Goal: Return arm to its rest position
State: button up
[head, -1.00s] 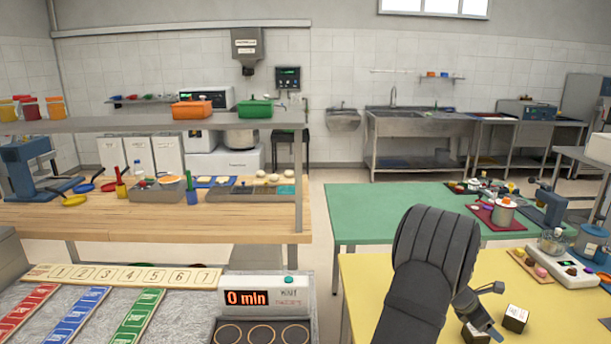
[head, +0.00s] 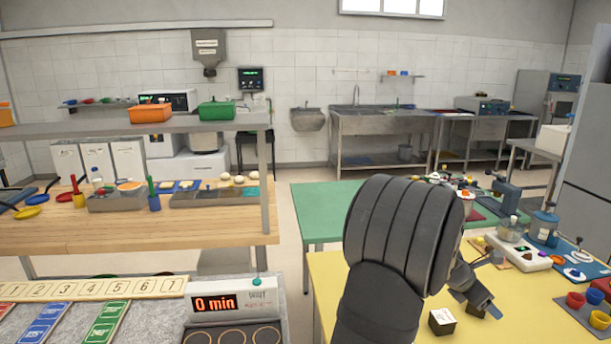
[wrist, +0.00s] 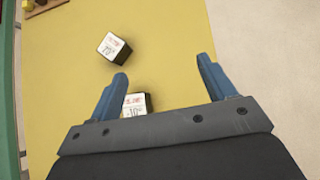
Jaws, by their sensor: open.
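My gripper (head: 484,286) is over the yellow table (head: 390,285) in the head view, partly hidden by my dark arm. In the wrist view its two blue fingers (wrist: 162,70) are apart with nothing between their tips. A dark cube with a white printed top (wrist: 116,46) lies on the table beyond the left finger. A second such cube (wrist: 134,104) lies nearer, partly hidden by the left finger and the gripper body. In the head view one cube (head: 441,321) shows beside my arm; the area behind the gripper is partly covered.
The timer (head: 228,302) reads 0 min at lower left, beside a numbered strip (head: 90,288) and coloured cards. A green table (head: 320,205) stands behind the yellow one. Bowls (head: 590,305) and a scale-like white unit (head: 522,256) stand on the yellow table's right side.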

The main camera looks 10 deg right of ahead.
jog(key=w+a+n+t, duration=0.2)
jog(key=w+a, duration=0.7)
jog(key=a, duration=0.4)
jog(key=w+a+n+t+y, duration=0.1)
jog(key=w+a+n, duration=0.2)
jog(key=w+a, duration=0.7)
jog(key=a, duration=0.3)
jog(key=shift+w+a+t, duration=0.25)
jog(key=shift+t, duration=0.15)
